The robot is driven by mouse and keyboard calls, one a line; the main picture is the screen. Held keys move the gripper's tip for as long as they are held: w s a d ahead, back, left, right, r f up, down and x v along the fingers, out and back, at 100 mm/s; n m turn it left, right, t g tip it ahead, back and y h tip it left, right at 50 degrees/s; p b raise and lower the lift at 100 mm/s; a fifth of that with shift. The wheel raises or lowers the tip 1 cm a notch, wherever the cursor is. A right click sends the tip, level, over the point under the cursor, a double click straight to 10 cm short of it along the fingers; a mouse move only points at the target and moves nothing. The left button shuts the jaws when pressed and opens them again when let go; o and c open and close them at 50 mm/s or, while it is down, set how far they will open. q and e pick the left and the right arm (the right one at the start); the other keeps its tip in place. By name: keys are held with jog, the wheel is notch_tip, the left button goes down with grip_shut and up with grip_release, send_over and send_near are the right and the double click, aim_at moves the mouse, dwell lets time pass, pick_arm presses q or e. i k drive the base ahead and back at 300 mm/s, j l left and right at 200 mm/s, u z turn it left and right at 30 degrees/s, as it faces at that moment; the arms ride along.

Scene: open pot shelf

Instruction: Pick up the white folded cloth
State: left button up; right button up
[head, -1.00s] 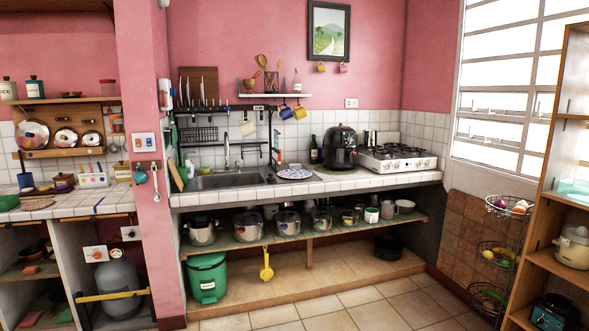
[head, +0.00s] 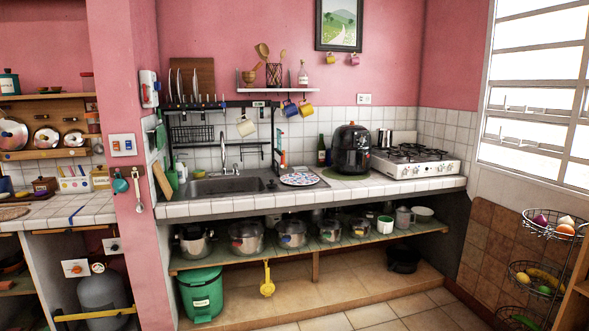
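I cannot make out a white folded cloth in the head view. The tiled counter (head: 330,200) runs along the back wall with a sink (head: 222,187) set in it. A round patterned plate (head: 300,179) lies to the right of the sink. Below the counter, an open shelf (head: 290,256) holds several metal pots, such as this pot (head: 246,238), and white bowls and mugs at its right end. Neither of my grippers is in view.
A black air fryer (head: 351,150) and a white gas stove (head: 416,162) stand on the counter. A green bin (head: 202,293) is below the shelf. A pink pillar (head: 128,215) stands at left, a wire basket rack (head: 540,270) at right. Tiled floor (head: 370,315) ahead is clear.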

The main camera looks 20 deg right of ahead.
aim_at(297, 169)
jog(key=i+l+u, duration=0.15)
jog(key=i+l, duration=0.65)
jog(key=i, duration=0.1)
